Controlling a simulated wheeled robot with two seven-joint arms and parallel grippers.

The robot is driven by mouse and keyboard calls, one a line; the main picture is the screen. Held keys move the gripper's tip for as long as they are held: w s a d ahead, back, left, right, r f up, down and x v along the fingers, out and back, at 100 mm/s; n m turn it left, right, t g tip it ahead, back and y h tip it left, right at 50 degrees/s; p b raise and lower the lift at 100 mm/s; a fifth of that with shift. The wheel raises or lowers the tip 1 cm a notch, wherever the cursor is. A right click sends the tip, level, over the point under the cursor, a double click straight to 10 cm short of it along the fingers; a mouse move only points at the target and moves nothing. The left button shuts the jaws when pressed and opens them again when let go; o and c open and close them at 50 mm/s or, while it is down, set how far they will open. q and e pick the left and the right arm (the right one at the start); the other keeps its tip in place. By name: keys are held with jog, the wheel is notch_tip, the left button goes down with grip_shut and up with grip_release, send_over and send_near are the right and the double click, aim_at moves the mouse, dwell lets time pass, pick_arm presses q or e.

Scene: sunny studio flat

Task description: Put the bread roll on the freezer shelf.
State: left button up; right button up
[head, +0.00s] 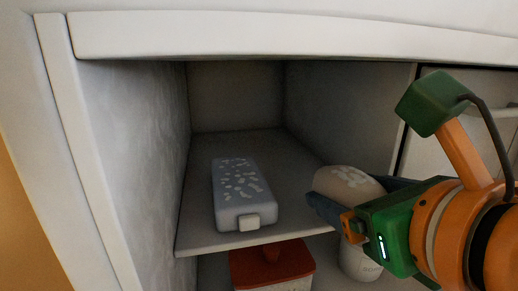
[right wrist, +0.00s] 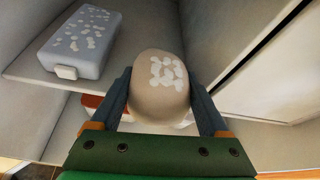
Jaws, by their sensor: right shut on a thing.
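A tan bread roll (right wrist: 158,88) with pale patches on top is held between the two fingers of my right gripper (right wrist: 163,105) in the right wrist view. In the head view the roll (head: 345,182) shows partly behind the fingers of my right gripper (head: 335,205). The freezer shelf (head: 205,239) is a pale grey board inside the open compartment. The gripper and roll are at the right front part of the shelf. I cannot tell whether the roll touches the shelf. My left gripper is not in view.
A blue-grey box with frosty patches (head: 240,187) lies on the left of the shelf. Below the shelf are a red-lidded container (head: 270,262) and a pale jar (head: 358,265). The compartment's left wall (head: 130,150) is close by. The shelf behind and right of the box is bare.

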aim_at(312, 183)
jog(key=w, duration=0.2)
jog(key=w+p, duration=0.1)
jog(key=w, duration=0.1)
jog(key=w+a, duration=0.1)
jog(key=w, duration=0.2)
jog(key=shift+a+f, duration=0.1)
jog(key=shift+f, duration=0.05)
jog(key=shift+w+p, duration=0.45)
jog(key=shift+p, duration=0.15)
jog(key=shift+w+r+p, duration=0.25)
jog(key=shift+w+p, duration=0.25)
jog(key=shift+w, duration=0.25)
jog(key=shift+w+a+f+p, duration=0.1)
jog(key=shift+w+f+p, duration=0.25)
jog(key=shift+w+f, duration=0.4)
jog(key=shift+s+f, duration=0.1)
jog(key=shift+f, duration=0.2)
jog(key=shift+s+f+b, duration=0.15)
jog(key=shift+s+b, duration=0.05)
jog(key=shift+b, duration=0.25)
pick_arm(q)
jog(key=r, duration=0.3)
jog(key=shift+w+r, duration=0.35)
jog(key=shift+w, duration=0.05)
pick_arm(e)
jog(key=o, duration=1.4)
